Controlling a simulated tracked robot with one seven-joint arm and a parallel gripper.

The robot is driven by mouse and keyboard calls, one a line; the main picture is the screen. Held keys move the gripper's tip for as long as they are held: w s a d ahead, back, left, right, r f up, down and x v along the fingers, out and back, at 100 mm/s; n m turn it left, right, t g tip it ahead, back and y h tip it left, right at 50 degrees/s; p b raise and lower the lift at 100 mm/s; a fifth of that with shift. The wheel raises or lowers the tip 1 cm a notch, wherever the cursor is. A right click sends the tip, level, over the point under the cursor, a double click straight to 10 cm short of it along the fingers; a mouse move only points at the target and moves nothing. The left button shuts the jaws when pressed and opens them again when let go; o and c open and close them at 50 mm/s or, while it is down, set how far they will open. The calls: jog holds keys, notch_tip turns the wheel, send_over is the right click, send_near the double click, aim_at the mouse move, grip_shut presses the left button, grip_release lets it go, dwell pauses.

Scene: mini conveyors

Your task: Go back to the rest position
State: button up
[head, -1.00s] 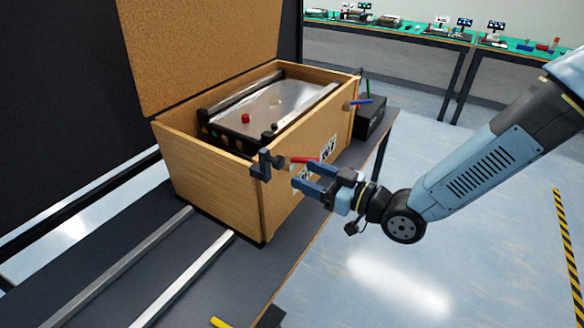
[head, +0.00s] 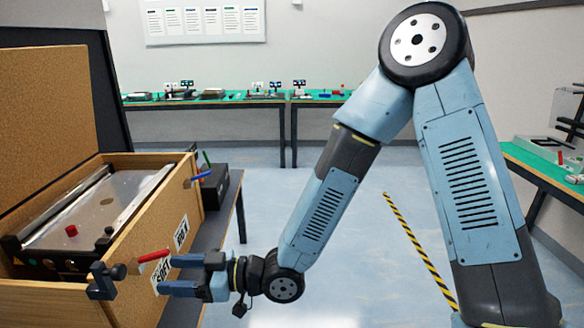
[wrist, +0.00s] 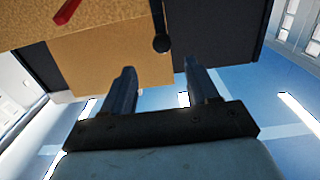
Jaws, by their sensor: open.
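My gripper (head: 172,275) is in the lower left of the head view, its two blue fingers spread apart with nothing between them. It points left toward the front of an open wooden box (head: 60,303). A red-handled lever (head: 154,256) sticks out from the box near the upper finger; I cannot tell whether they touch. My arm reaches down from the upper right.
The box holds a mini conveyor (head: 100,208) with a red knob (head: 71,231). A blue-handled lever (head: 201,176) sits at the box's far corner, near a black case (head: 217,187). Green-topped benches (head: 225,101) stand behind. The floor (head: 330,215) is open around my arm.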

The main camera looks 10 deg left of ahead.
jog(key=w+d+m+t+h, duration=0.3)
jog(key=w+d+t+h, duration=0.45)
jog(key=w+d, duration=0.65)
jog(key=w+d+r+m+t+h, duration=0.2)
jog(key=w+d+r+m+h, duration=0.15)
jog(key=d, duration=0.35)
jog(key=w+d+r+m+t+h, duration=0.2)
jog(key=w+d+r, duration=0.15)
jog(key=d, duration=0.35)
jog(key=s+d+r+m+h, duration=0.2)
jog(key=d+r+m, duration=0.1)
jog(key=d, duration=0.4)
jog(key=s+d+r+m+h, duration=0.2)
jog(key=d+r, duration=0.1)
jog(key=d, duration=0.4)
jog(key=s+d+r+m+g, duration=0.1)
jog(key=s+d+r+m, duration=0.1)
jog(key=s+d, duration=0.3)
jog(key=s+d+r+m+g, duration=0.2)
jog(key=s+d+r+m, duration=0.1)
jog(key=s, duration=0.6)
jog(key=shift+s+d+m+h, duration=0.2)
jog(key=shift+d+m+h, duration=0.1)
jog(key=shift+d+m, duration=0.45)
jog(key=shift+d, duration=0.1)
